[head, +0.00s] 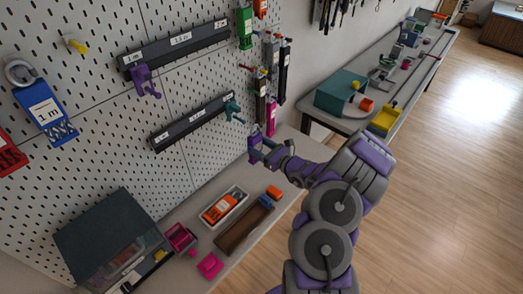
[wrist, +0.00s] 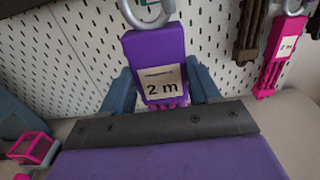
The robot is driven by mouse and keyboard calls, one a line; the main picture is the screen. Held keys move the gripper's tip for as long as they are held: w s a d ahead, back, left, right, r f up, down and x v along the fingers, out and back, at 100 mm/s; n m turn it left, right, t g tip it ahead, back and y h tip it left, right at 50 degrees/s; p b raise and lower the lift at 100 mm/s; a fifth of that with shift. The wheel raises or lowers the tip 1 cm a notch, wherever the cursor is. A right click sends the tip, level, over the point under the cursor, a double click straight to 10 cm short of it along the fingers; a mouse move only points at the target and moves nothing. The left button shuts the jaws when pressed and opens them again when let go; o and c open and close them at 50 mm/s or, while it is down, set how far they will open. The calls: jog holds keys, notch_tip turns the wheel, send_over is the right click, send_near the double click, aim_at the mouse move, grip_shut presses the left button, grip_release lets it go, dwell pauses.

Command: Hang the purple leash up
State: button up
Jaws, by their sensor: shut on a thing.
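The purple leash (wrist: 155,55) is a block with a "2 m" label and a grey metal ring (wrist: 146,10) at its top. My gripper (wrist: 162,88) is shut on its lower part, one finger on each side. The ring's top is cut off, so I cannot tell whether it is on a peg. In the head view, the leash (head: 255,148) is in front of the pegboard (head: 185,100), above the bench, with my gripper (head: 262,151) at it. A magenta "2 m" leash (wrist: 281,48) and a brown leash (wrist: 256,30) hang at right in the wrist view.
More leashes hang above, including a green one (head: 244,28). A blue "1 m" leash (head: 46,112) hangs at left. Two dark rails (head: 190,122) carry a purple clamp (head: 144,82) and a teal one (head: 233,111). A white tray (head: 238,195) and a brown tray (head: 238,232) occupy the bench below.

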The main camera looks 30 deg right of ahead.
jog(key=shift+w+d, duration=0.25)
jog(key=shift+w, duration=0.3)
jog(key=shift+w+a+b, duration=0.55)
jog(key=shift+w+a, duration=0.55)
jog(key=shift+w, duration=0.15)
jog(key=shift+d+b+x, duration=0.1)
jog(key=shift+b+x, duration=0.15)
jog(key=shift+x, duration=0.75)
jog(key=shift+d+b+x, duration=0.15)
jog(key=shift+b+x, duration=0.05)
jog(key=shift+x, duration=0.8)
jog(key=shift+w, duration=0.1)
jog(key=shift+d, duration=0.1)
jog(key=o, duration=0.6)
jog(key=c, duration=0.5)
